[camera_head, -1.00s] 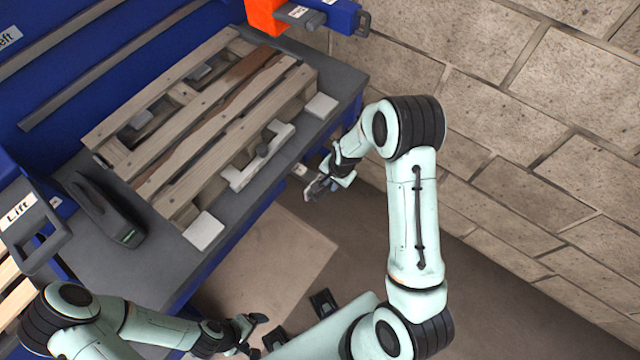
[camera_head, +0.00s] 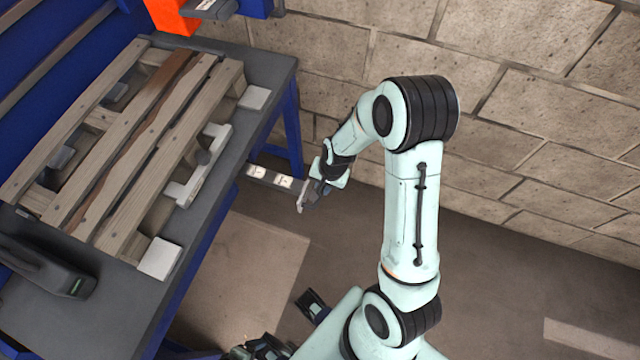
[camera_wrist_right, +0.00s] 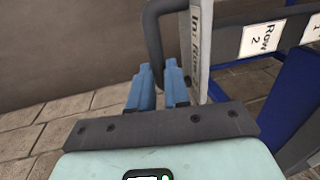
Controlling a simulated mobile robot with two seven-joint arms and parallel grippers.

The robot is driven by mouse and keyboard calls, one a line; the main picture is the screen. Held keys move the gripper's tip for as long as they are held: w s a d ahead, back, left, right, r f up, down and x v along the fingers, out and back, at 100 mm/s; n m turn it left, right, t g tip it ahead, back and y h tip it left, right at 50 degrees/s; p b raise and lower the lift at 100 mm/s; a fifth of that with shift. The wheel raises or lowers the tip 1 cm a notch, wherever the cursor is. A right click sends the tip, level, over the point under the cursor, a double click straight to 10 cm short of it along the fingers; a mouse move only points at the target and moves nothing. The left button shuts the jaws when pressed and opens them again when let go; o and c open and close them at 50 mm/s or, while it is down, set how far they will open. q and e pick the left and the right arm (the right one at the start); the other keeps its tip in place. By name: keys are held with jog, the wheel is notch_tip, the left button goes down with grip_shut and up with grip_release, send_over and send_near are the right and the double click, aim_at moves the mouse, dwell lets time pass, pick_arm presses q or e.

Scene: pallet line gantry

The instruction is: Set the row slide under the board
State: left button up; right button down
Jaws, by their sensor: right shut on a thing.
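The row slide (camera_head: 262,174) is a grey bar with white labels, sticking out from under the table's right edge. In the right wrist view its bar (camera_wrist_right: 228,43) carries a "Row 2" label, and a dark looped handle (camera_wrist_right: 153,35) stands at its end. My right gripper (camera_head: 305,197) is at the slide's outer end, shut on its handle; its blue fingers (camera_wrist_right: 160,88) show in the wrist view. A dark brown board (camera_head: 160,92) lies among the paler boards of the pallet. My left gripper (camera_head: 265,346) is low in the head view, partly cut off; its jaws are unclear.
The wooden pallet (camera_head: 205,120) lies on the grey table (camera_head: 190,240). A pale bracket with a dark knob (camera_head: 203,165) and white pads (camera_head: 160,258) sit along its right side. A dark handled device (camera_head: 45,270) is at left. A block wall (camera_head: 520,90) stands behind my right arm.

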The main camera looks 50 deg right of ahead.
jog(key=shift+s, duration=0.2)
jog(key=c, duration=1.1)
grip_release()
jog(key=shift+s+d, duration=0.1)
jog(key=shift+s, duration=0.05)
pick_arm(q)
jog(key=shift+s, duration=0.1)
pick_arm(e)
jog(key=shift+r, duration=0.25)
pick_arm(q)
jog(key=r+p, duration=0.1)
jog(key=w+r+p, duration=0.1)
jog(key=r+p, duration=0.1)
jog(key=shift+w+r, duration=0.3)
pick_arm(e)
notch_tip(320, 180, up, 13)
jog(key=s, duration=0.2)
jog(key=shift+d+f, duration=0.15)
jog(key=shift+d, duration=0.3)
